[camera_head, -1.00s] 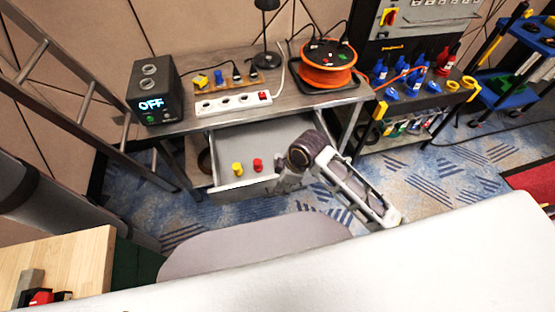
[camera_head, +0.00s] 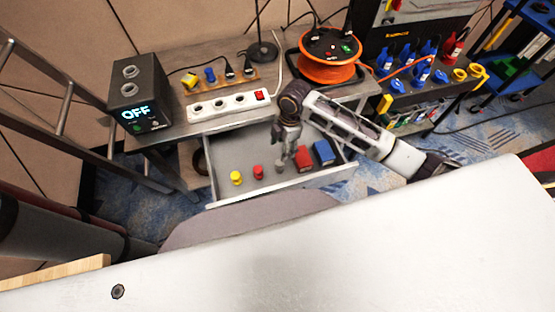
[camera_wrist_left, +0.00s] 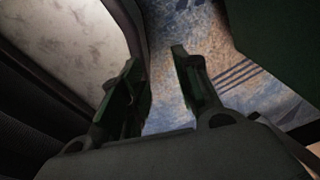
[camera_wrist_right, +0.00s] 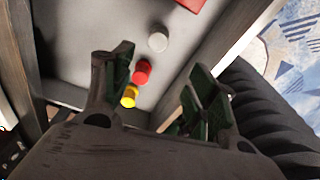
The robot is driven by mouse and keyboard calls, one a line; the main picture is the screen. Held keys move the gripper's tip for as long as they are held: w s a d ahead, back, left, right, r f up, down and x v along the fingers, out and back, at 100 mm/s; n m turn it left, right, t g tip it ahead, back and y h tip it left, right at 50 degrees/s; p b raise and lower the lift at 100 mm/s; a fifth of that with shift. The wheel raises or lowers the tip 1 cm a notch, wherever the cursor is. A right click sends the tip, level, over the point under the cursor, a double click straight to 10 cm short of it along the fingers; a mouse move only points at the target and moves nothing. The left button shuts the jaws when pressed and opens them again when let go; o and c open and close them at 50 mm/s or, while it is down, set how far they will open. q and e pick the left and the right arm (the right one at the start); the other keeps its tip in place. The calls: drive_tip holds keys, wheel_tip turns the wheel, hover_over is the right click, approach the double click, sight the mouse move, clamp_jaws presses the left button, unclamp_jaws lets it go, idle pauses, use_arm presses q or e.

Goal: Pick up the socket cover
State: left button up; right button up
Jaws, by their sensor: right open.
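Small round caps lie in the open drawer (camera_head: 225,195): a yellow one (camera_head: 236,178) and a red one (camera_head: 258,172). The right wrist view shows the yellow cap (camera_wrist_right: 130,96), the red cap (camera_wrist_right: 142,72) and a white cap (camera_wrist_right: 158,39). I cannot tell which one is the socket cover. My right gripper (camera_head: 281,168) is over the drawer, right of the red cap. In its wrist view the gripper (camera_wrist_right: 159,62) is open and empty, with the caps seen between its fingers. My left gripper (camera_wrist_left: 155,58) is open and empty above the carpet, outside the head view.
A red block (camera_head: 303,158) and a blue block (camera_head: 323,152) lie in the drawer, right of my gripper. On the tabletop above stand a white power strip (camera_head: 228,104), a black OFF box (camera_head: 138,95) and an orange cable reel (camera_head: 330,58). The drawer walls surround the caps.

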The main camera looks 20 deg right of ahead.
hover_over(280, 163)
wheel_tip(280, 163, down, 8)
drive_tip(key=shift+d+r, duration=0.1)
drive_tip(key=shift+r, duration=0.1)
drive_tip(key=shift+f, duration=0.8)
wheel_tip(280, 163, down, 4)
drive_tip(key=shift+r+b, duration=0.25)
drive_tip(key=shift+b, duration=0.05)
drive_tip(key=shift+f, duration=0.45)
use_arm(q)
drive_tip(key=shift+w+a+f, duration=0.2)
drive_tip(key=shift+w+f, duration=0.05)
drive_tip(key=shift+f, duration=0.1)
